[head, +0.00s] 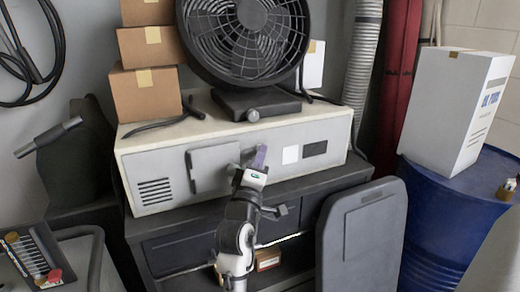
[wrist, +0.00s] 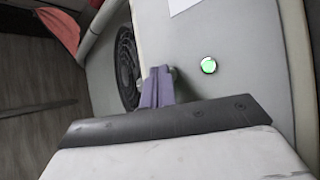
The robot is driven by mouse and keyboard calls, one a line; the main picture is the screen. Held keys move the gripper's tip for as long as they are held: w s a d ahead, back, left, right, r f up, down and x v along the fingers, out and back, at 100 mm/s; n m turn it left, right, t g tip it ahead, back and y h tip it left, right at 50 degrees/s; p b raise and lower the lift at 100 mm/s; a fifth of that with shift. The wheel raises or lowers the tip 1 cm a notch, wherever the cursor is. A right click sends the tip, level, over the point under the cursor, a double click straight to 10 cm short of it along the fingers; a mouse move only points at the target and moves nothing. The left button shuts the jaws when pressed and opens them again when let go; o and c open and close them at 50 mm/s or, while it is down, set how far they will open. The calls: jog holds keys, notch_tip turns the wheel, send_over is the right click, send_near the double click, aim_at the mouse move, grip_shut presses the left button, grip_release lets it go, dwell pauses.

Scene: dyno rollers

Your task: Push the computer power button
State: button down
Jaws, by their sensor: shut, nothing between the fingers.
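The computer is a wide, light grey case (head: 220,135) on a dark cabinet in the head view. Its front panel also fills much of the wrist view (wrist: 215,30). A round green button (wrist: 208,65) shows on that panel in the wrist view, to the right of my fingertips. I cannot make the button out in the head view, where my gripper may cover it. My gripper (head: 260,158) is in front of the case, left of a white square label. Its purple fingers (wrist: 157,85) are shut and empty. I cannot tell whether they touch the panel.
A large black fan (head: 245,40) stands on the case, with cardboard boxes (head: 148,92) to its left. A dark grey panel (head: 362,235) stands in front of the cabinet (head: 185,245) at right. A blue drum (head: 445,220) bears a white box (head: 455,110).

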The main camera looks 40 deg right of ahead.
jog(key=shift+s, duration=0.1)
jog(key=shift+s+a+p, duration=0.2)
jog(key=shift+s+p, duration=0.2)
jog(key=shift+s, duration=0.25)
jog(key=shift+s+a+p, duration=0.2)
jog(key=shift+s+p, duration=0.15)
jog(key=shift+s, duration=0.45)
jog(key=shift+s+a+p, duration=0.2)
jog(key=shift+s+p, duration=0.2)
jog(key=shift+s, duration=0.45)
jog(key=shift+s+a+p, duration=0.2)
jog(key=shift+s+p, duration=0.15)
jog(key=shift+s, duration=0.45)
jog(key=c, duration=2.1)
grip_release()
jog(key=shift+c, duration=0.2)
